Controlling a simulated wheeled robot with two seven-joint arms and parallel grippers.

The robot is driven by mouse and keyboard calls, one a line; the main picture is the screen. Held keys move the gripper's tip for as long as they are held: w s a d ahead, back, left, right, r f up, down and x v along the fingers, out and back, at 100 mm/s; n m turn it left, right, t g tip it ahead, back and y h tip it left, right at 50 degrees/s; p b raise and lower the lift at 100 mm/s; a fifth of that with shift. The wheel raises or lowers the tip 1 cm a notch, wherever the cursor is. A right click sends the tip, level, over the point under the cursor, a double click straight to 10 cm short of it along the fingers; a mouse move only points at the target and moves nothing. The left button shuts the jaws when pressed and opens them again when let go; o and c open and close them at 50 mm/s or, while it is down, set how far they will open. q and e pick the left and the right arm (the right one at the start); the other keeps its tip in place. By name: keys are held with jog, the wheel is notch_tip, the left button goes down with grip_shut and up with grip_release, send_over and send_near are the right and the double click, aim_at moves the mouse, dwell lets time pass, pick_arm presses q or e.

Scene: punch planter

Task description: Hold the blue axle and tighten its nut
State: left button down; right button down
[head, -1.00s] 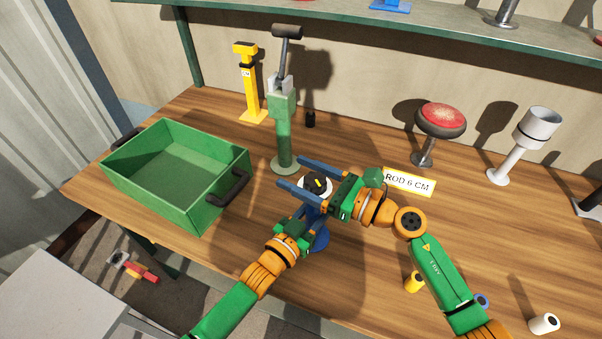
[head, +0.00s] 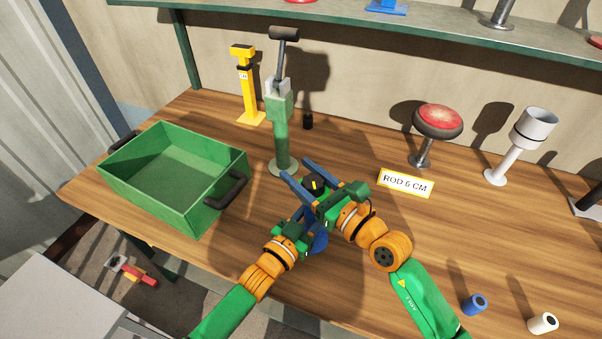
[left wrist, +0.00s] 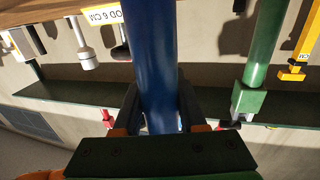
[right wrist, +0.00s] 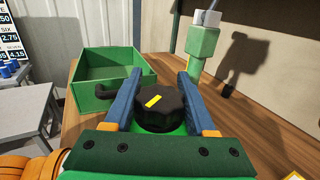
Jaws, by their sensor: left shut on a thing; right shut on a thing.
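The blue axle (head: 319,243) stands upright on the bench, largely hidden by my arms in the head view. It shows as a thick blue post (left wrist: 152,60) in the left wrist view. My left gripper (left wrist: 160,105) is shut around the post, below the nut. The black nut (head: 316,187), with a yellow mark on top, sits at the axle's top. My right gripper (head: 298,170) is shut on the nut from the side. In the right wrist view the nut (right wrist: 160,108) lies between the two blue fingers.
A green crate (head: 206,208) stands on the left. A green post (head: 283,140) with a hammer-like top stands just behind the axle, close to my right fingertips. A yellow stand (head: 250,95) is farther back. A "ROD 6 CM" sign (head: 405,183) and a red stool (head: 437,122) are right.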

jog(key=shift+f, duration=0.1)
jog(key=shift+c, duration=1.1)
grip_release()
jog(key=shift+d, duration=0.1)
jog(key=v, duration=1.2)
jog(key=v, duration=1.2)
